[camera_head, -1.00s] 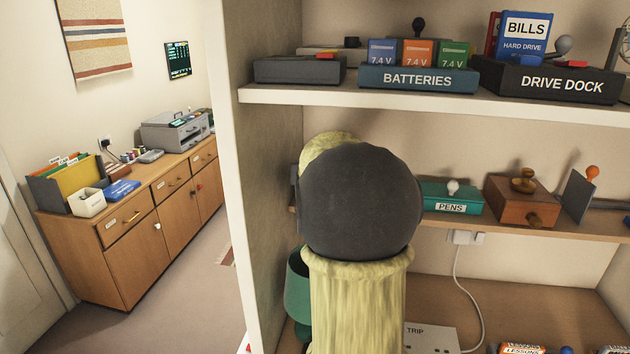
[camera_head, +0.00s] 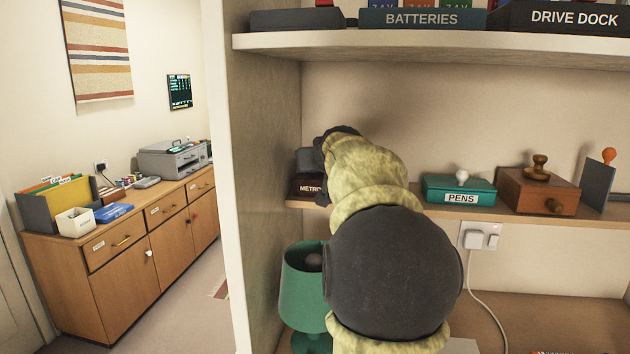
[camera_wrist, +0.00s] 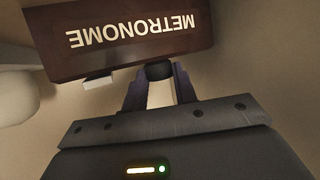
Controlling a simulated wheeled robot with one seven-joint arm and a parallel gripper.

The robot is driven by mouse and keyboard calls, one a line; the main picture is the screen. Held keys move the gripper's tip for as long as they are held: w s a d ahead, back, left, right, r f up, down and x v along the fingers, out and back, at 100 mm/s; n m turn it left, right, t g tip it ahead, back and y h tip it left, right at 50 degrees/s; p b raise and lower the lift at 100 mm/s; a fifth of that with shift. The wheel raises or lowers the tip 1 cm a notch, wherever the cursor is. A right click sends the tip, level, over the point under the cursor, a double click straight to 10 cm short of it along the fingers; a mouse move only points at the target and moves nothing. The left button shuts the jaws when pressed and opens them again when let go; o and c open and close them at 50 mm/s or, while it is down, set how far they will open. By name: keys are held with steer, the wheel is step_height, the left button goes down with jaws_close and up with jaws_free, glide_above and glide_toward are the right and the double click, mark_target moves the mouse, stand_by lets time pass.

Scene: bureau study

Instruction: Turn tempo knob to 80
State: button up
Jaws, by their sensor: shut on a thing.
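The metronome (camera_head: 306,190) is a dark brown box at the left end of the middle shelf. In the head view its label shows only as "METRO", because my arm covers the rest. In the wrist view the metronome (camera_wrist: 200,22) appears upside down with its full label. My gripper (camera_wrist: 158,82) has its two fingers on either side of a small black knob (camera_wrist: 158,71) at the metronome's edge, and is shut on it. No scale or number for the knob can be read. A small white tab (camera_wrist: 98,77) sits beside the knob.
A teal PENS box (camera_head: 459,190) and a wooden box (camera_head: 537,193) with a knob stand to the right on the same shelf. A green lamp (camera_head: 303,285) stands below. The BATTERIES shelf (camera_head: 420,42) is above, and the bookcase's side panel (camera_head: 265,180) is close on the left.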

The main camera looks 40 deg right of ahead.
steer(key=shift+d+f+n+t+y+b, duration=0.1)
steer(key=shift+n+t+y+b, duration=0.3)
steer(key=shift+b, duration=0.85)
steer(key=shift+d+f+n+t+y+b, duration=0.1)
steer(key=shift+n+y+b, duration=0.5)
steer(key=shift+b, duration=0.6)
steer(key=shift+r+n+y+b, duration=0.1)
steer(key=shift+n+y+b, duration=0.2)
steer(key=shift+n+y, duration=0.15)
steer(key=shift+d+r+n+y, duration=0.1)
steer(key=shift+n+y, duration=0.75)
steer(key=shift+y, duration=0.3)
steer(key=shift+n+y, duration=0.3)
steer(key=o, duration=1)
steer(key=shift+c, duration=0.2)
steer(key=shift+s, duration=0.1)
steer(key=b+v, duration=0.1)
steer(key=v, duration=1.6)
steer(key=shift+s, duration=0.25)
